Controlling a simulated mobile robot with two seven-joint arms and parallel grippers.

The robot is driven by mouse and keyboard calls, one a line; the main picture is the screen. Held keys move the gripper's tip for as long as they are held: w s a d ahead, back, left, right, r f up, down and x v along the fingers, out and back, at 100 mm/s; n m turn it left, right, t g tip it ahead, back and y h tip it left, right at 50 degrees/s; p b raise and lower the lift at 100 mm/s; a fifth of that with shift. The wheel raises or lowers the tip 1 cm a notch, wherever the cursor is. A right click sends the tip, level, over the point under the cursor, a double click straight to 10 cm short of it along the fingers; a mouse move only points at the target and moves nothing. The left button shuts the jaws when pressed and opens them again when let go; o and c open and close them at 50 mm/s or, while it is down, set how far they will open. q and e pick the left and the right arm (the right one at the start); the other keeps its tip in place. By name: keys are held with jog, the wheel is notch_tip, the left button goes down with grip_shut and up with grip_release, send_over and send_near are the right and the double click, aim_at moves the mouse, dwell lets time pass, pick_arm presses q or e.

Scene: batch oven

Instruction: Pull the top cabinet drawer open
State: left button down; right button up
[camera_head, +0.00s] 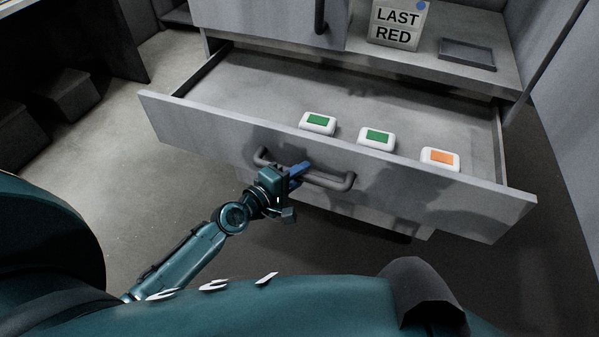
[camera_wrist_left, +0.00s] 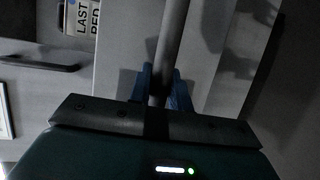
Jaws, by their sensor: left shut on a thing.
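The top cabinet drawer (camera_head: 330,87) stands pulled out toward me in the head view, its inside open to view. Its front carries a grey bar handle (camera_head: 328,181). My left gripper (camera_head: 300,171) is shut on this handle, left of its middle. In the left wrist view the handle (camera_wrist_left: 166,50) runs between the two blue fingers of my left gripper (camera_wrist_left: 160,88). Inside the drawer lie two white blocks with green tops, the left one (camera_head: 318,123) and the middle one (camera_head: 376,138), and one with an orange top (camera_head: 440,158). My right gripper is not in view.
A sign reading "LAST RED" (camera_head: 396,24) and a small dark tray (camera_head: 467,54) stand on the cabinet shelf behind the drawer. Another cabinet front with a dark vertical handle (camera_head: 320,17) is at the top. Bare floor (camera_head: 120,190) lies left of the drawer.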

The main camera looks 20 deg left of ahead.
pick_arm(q)
jog(key=c, duration=1.3)
grip_release()
jog(key=shift+s+a, duration=0.2)
jog(key=shift+s, duration=0.25)
jog(key=b+v, duration=0.2)
jog(key=v, duration=1)
jog(key=shift+r, duration=0.2)
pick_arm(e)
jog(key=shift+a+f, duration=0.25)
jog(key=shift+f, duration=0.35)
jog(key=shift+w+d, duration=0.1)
pick_arm(q)
jog(key=shift+s, duration=0.1)
